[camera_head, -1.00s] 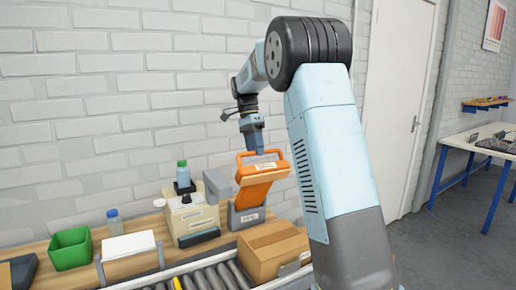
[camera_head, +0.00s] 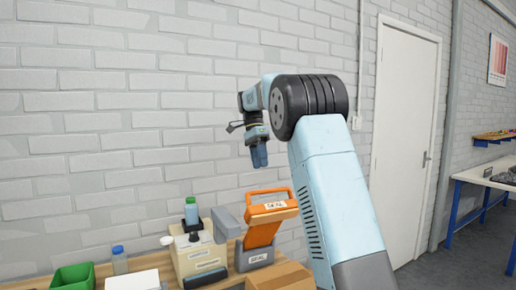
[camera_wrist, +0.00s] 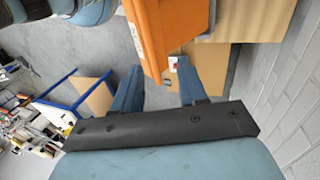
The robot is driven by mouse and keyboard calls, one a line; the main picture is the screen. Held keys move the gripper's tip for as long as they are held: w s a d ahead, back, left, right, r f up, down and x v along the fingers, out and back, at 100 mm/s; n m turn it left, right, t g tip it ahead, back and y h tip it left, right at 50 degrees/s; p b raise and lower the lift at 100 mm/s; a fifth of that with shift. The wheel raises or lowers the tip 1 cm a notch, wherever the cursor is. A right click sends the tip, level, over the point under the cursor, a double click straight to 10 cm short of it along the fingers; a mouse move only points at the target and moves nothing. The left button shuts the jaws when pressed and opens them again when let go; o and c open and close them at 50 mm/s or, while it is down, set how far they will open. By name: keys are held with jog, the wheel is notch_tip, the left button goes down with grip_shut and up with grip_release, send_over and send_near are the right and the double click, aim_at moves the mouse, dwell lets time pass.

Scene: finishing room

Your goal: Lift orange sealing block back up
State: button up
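The orange sealing block (camera_head: 264,228) stands raised and tilted on its grey base (camera_head: 256,257), with its handle loop at the top and a "SEAL" label on its upper face. It also shows large at the top of the wrist view (camera_wrist: 158,30). My gripper (camera_head: 260,165) points down above the block, with a clear gap to the handle. In the wrist view my two blue fingers (camera_wrist: 160,70) are spread apart with nothing held between them. The lower part of the block's base is partly hidden by a cardboard box.
On the bench are a cream machine (camera_head: 194,258) with a green-capped bottle (camera_head: 191,211) on top, a blue-capped bottle (camera_head: 119,261) and a green bin (camera_head: 73,278). The cardboard box (camera_head: 280,277) stands in front. The brick wall is behind.

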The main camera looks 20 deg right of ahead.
jog(key=v, duration=0.4)
jog(key=shift+w+r, duration=0.15)
jog(key=shift+r, duration=0.2)
jog(key=s+n+t, duration=0.5)
jog(key=s+n, duration=0.3)
jog(key=s, duration=1.4)
jog(key=s+f+n+t, duration=0.2)
jog(key=s+f, duration=0.4)
jog(key=s, duration=0.3)
jog(key=s+f+n+t, duration=0.2)
jog(key=s+f+n, duration=0.3)
jog(key=s, duration=0.5)
jog(key=shift+a+f+y, duration=0.3)
jog(key=shift+f+y, duration=0.1)
jog(key=shift+f, duration=0.55)
jog(key=shift+s, duration=0.1)
